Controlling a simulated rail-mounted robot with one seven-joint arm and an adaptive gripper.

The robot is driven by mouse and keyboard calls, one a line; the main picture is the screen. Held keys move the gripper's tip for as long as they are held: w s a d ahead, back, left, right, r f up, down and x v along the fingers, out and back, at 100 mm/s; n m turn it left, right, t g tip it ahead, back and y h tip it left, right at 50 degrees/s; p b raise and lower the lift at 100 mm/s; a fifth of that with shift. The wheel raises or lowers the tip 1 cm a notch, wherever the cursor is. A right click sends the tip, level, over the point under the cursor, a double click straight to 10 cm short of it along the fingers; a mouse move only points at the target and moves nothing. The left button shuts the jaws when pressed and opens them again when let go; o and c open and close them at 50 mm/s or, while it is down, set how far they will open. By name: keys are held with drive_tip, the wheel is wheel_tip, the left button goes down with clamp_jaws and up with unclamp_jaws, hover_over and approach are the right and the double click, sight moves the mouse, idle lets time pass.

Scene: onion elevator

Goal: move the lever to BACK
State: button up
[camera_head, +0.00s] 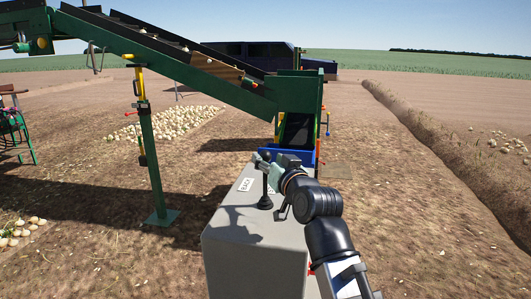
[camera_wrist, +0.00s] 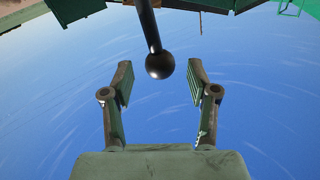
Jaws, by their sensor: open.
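The lever (camera_head: 265,188) is a dark upright stick on a round black base, on top of a grey box (camera_head: 245,262). A white label (camera_head: 246,185), which seems to read BACK, lies on the box top left of the lever. My gripper (camera_head: 262,158) is at the lever's upper end, which it partly hides in the head view. In the wrist view my gripper (camera_wrist: 160,80) is open, with its two fingers apart. The lever's black ball knob (camera_wrist: 160,65) shows between the fingertips, with clear gaps on both sides. No contact shows.
A green conveyor (camera_head: 200,70) slopes down to a blue bin (camera_head: 270,152) behind the box. A green post (camera_head: 153,165) stands to the left. Onions (camera_head: 170,122) lie on the soil. A dark vehicle (camera_head: 255,55) stands behind. Open soil lies to the right.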

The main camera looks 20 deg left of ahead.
drive_tip(key=shift+x, duration=1.4)
